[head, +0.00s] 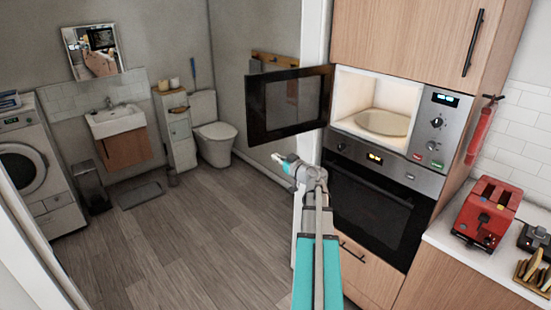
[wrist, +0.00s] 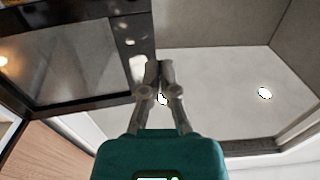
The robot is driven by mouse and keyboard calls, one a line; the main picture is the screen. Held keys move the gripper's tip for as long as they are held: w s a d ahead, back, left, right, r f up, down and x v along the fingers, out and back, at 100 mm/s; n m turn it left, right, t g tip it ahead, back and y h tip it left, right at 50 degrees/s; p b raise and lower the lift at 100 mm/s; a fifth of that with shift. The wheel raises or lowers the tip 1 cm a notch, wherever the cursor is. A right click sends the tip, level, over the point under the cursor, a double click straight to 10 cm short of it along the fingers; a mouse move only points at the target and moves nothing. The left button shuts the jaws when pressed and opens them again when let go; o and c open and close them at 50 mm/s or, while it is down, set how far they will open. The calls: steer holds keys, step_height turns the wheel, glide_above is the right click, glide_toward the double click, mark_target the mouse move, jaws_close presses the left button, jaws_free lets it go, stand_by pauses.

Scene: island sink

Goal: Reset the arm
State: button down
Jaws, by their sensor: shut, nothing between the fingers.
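My gripper (head: 276,157) shows in the head view at the end of my raised teal and grey arm, left of the oven and below the open microwave door (head: 288,104). In the wrist view, the two grey fingers of my gripper (wrist: 160,66) meet at their tips, with nothing between them. The wrist camera looks up at the white ceiling (wrist: 215,85). The dark microwave door also shows at the upper left of the wrist view (wrist: 75,55). The microwave (head: 350,85) is open, with a round plate (head: 383,122) inside it.
The closed black oven (head: 366,205) is below the microwave. A red toaster (head: 487,212) stands on the right counter, below a fire extinguisher (head: 482,130). A toilet (head: 213,125), sink (head: 115,120) and washing machine (head: 30,165) stand at the back left.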

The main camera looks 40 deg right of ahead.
steer(key=shift+w, duration=0.1)
stand_by(0.3)
steer(key=w+a+m+g+h, duration=0.2)
steer(key=w+a+m+h, duration=0.35)
steer(key=a+h, duration=0.2)
steer(key=a+f+m+g, duration=0.1)
steer(key=a+f+g, duration=0.6)
steer(key=a+f, duration=0.45)
steer(key=s+a+f+n+g+y, duration=0.2)
steer(key=s+a+g, duration=0.1)
steer(key=a, duration=0.7)
steer(key=s+a+f+n+g+y, duration=0.2)
steer(key=s+a, duration=0.3)
steer(key=a, duration=0.5)
steer(key=s+a+f+n+g+y, duration=0.3)
steer(key=s+a+g+y, duration=0.1)
steer(key=a, duration=0.6)
steer(key=shift+s+a+f+b, duration=0.35)
steer(key=shift+s+f, duration=0.05)
steer(key=shift+s, duration=0.2)
steer(key=shift+y, duration=0.25)
